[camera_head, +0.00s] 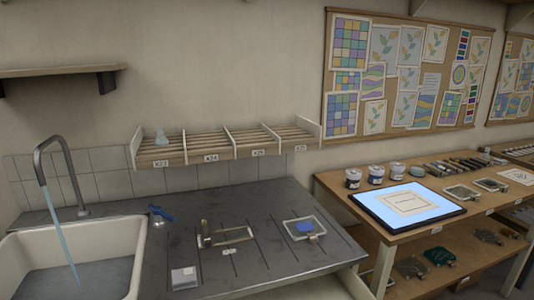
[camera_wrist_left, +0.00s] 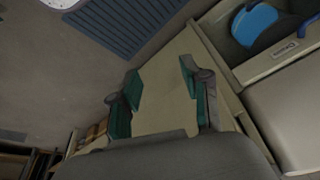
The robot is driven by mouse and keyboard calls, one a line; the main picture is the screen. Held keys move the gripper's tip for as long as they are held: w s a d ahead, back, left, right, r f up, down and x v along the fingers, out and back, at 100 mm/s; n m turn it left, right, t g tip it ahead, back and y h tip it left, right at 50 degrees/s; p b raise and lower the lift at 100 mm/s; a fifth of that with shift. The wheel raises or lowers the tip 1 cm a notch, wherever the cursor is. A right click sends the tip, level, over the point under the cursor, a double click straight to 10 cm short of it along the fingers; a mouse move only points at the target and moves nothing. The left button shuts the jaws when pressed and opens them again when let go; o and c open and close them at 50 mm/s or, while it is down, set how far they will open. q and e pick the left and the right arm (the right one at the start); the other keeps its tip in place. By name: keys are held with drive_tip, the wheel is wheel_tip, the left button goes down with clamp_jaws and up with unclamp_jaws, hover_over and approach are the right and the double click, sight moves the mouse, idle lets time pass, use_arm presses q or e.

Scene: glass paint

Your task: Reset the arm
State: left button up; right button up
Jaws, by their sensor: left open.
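My left gripper (camera_wrist_left: 160,84) shows in the left wrist view. Its two teal-padded fingers are spread apart, with nothing between them. A plain beige surface (camera_wrist_left: 165,60) lies beyond the fingers. Neither arm shows in the head view, and my right gripper is in no view.
The head view shows a sink (camera_head: 80,262) with running water, a grey worktop (camera_head: 215,205) with a metal fixture (camera_head: 225,236), a slatted rack (camera_head: 225,143), and a wooden bench with a lit panel (camera_head: 408,204). The wrist view shows a blue round object (camera_wrist_left: 254,24) and a ribbed mat (camera_wrist_left: 125,22).

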use_arm(q)
drive_tip(key=s+f+g+b, duration=0.1)
drive_tip(key=s+f+b, duration=0.1)
drive_tip(key=f, duration=1.2)
drive_tip(key=s+f+b, duration=0.2)
drive_tip(key=f, duration=1.2)
drive_tip(key=s+a+f+g+b, duration=0.1)
drive_tip(key=s+a+f+b, duration=0.2)
drive_tip(key=s+f, duration=1.2)
drive_tip(key=shift+f+b, duration=0.4)
drive_tip(key=shift+f, duration=0.45)
drive_tip(key=shift+a, duration=0.1)
